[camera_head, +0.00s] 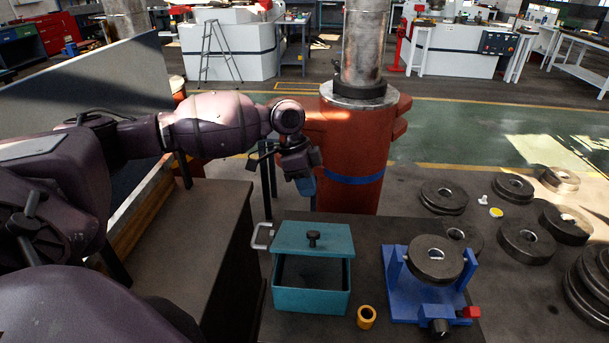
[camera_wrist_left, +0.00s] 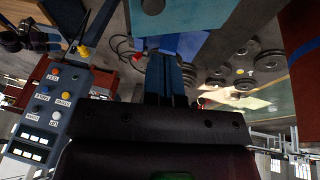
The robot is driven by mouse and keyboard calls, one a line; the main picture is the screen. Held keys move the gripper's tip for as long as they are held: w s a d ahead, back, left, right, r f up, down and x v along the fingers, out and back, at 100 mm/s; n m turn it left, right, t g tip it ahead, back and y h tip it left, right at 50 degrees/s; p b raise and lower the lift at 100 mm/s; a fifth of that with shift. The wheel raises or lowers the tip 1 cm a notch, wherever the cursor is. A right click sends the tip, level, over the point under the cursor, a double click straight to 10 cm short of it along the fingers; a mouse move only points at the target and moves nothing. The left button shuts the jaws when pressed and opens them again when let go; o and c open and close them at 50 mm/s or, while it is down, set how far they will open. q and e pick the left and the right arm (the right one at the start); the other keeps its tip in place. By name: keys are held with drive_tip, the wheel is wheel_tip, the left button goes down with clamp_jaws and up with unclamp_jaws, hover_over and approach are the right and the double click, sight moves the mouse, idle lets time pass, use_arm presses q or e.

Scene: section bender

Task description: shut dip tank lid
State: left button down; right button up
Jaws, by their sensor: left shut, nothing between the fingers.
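The teal dip tank (camera_head: 311,302) stands on the dark bench top in the head view. Its teal lid (camera_head: 290,232), with a black knob (camera_head: 313,238), covers the back part. The dark inside shows open at the front. A grey handle (camera_head: 258,238) sticks out at the left. My left gripper (camera_head: 306,187) has blue fingers and is shut and empty, above and behind the lid, apart from it. The shut fingers also show in the left wrist view (camera_wrist_left: 166,75), with a teal surface (camera_wrist_left: 185,14) beyond them. My right gripper is not in view.
A blue fixture (camera_head: 401,290) holding a black ring stands right of the tank. A yellow-brown bushing (camera_head: 366,317) lies between them in front. Several dark rings (camera_head: 525,240) lie further right. A red machine body (camera_head: 345,150) with a steel column rises behind the bench.

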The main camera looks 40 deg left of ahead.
sight(316, 232)
use_arm(q)
drive_tip(key=x, duration=0.5)
drive_tip(key=s+x, duration=0.1)
drive_tip(key=x, duration=0.1)
drive_tip(key=shift+f+p, duration=0.3)
drive_tip(key=shift+f, duration=0.1)
drive_tip(key=shift+s+d+f, duration=0.15)
drive_tip(key=shift+s+f, duration=0.05)
drive_tip(key=shift+f, duration=0.3)
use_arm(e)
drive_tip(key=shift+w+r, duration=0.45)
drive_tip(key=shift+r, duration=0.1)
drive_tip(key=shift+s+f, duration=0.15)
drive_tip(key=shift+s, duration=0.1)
use_arm(q)
drive_tip(key=shift+f, duration=0.1)
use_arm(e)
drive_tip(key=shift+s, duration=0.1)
